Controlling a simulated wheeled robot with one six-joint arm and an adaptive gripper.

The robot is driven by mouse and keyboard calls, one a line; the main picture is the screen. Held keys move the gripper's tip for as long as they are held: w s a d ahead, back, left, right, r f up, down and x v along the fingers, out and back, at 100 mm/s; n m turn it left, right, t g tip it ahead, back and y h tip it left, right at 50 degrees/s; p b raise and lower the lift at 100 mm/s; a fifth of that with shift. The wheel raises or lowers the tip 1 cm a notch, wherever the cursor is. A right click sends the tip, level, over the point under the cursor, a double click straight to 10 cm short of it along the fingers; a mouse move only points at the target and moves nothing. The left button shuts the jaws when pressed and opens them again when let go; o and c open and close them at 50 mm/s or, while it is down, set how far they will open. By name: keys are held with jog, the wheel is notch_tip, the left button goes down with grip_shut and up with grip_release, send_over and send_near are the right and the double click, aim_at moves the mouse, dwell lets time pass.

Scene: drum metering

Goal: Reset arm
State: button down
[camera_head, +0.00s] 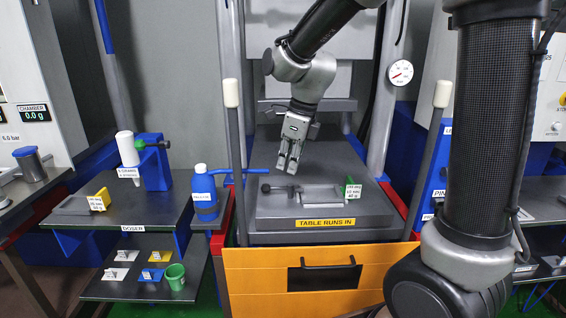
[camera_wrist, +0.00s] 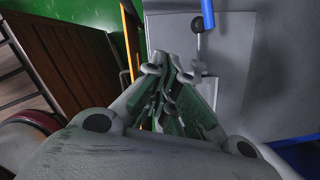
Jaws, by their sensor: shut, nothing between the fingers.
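My gripper (camera_head: 287,164) hangs from my arm above the grey machine table in the head view, fingers pointing down. It is shut and empty. In the wrist view my gripper (camera_wrist: 172,62) shows with its fingertips together and nothing between them. The grey table (camera_head: 280,235) carries a yellow "TABLE RUNS IN" label. A small grey vise-like fixture (camera_head: 312,196) with a dark knob and a green tag sits on it, below and to the right of the fingers. The fingers look apart from the fixture.
A blue bottle (camera_head: 205,195) stands left of the table by a blue handle. The left shelf holds a white doser (camera_head: 127,150) and a yellow-tagged plate. A green cup (camera_head: 175,276) stands on the lower shelf. Grey posts with white caps (camera_head: 231,93) flank the table. An orange drawer (camera_head: 256,275) is below.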

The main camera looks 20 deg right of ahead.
jog(key=s+d+r+n+t+h, duration=0.1)
jog(key=s+d+r+n, duration=0.2)
jog(key=s+d+n, duration=0.5)
jog(key=s+d+r+n+t+h, duration=0.1)
jog(key=s+d+r+n+t, duration=0.1)
jog(key=s+d+n, duration=0.6)
jog(key=s+r+n, duration=0.1)
jog(key=s+n, duration=0.4)
jog(key=n, duration=0.4)
jog(key=shift+s+d+r, duration=0.2)
jog(key=shift+s+r, duration=0.05)
